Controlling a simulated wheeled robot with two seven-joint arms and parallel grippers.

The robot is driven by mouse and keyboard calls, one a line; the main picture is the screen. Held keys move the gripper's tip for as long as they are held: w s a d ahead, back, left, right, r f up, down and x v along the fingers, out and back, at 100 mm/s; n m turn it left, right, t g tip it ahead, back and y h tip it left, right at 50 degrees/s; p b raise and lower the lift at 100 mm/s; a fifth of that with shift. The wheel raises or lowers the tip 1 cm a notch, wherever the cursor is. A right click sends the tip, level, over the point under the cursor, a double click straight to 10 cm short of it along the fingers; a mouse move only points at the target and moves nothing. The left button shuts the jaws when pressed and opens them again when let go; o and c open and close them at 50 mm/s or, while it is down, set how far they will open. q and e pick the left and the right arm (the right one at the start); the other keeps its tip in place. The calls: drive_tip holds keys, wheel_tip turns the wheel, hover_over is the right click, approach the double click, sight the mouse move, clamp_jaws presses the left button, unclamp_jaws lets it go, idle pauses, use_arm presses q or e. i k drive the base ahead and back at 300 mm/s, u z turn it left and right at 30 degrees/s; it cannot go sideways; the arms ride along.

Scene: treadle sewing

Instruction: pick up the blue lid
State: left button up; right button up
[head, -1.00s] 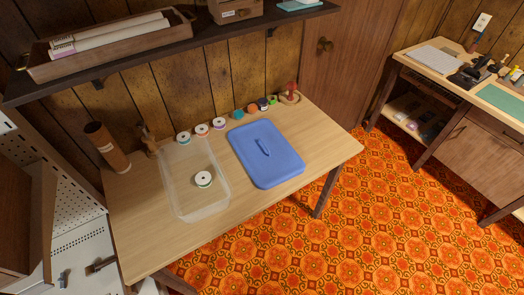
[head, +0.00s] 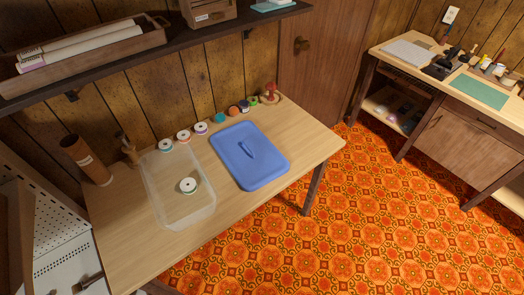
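The blue lid (head: 262,168) lies flat on the light wooden table (head: 215,232), right of the middle. It is a rounded rectangle with a raised bar handle (head: 248,149) at its centre. A clear plastic box (head: 182,214) stands open to its left, with a white spool (head: 188,186) inside. Neither of my grippers shows in the head view, and nothing touches the lid.
Several thread spools (head: 201,128) line the back of the table behind the box and lid. A brown cylinder (head: 86,160) stands at the back left. A dark shelf (head: 170,54) hangs above the table's back edge. A second workbench (head: 420,72) stands at the right. Patterned orange floor (head: 330,235) is open between.

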sight(253, 159)
drive_tip(key=z, duration=1.75)
drive_tip(key=i, duration=3.7)
drive_tip(key=u, duration=4.05)
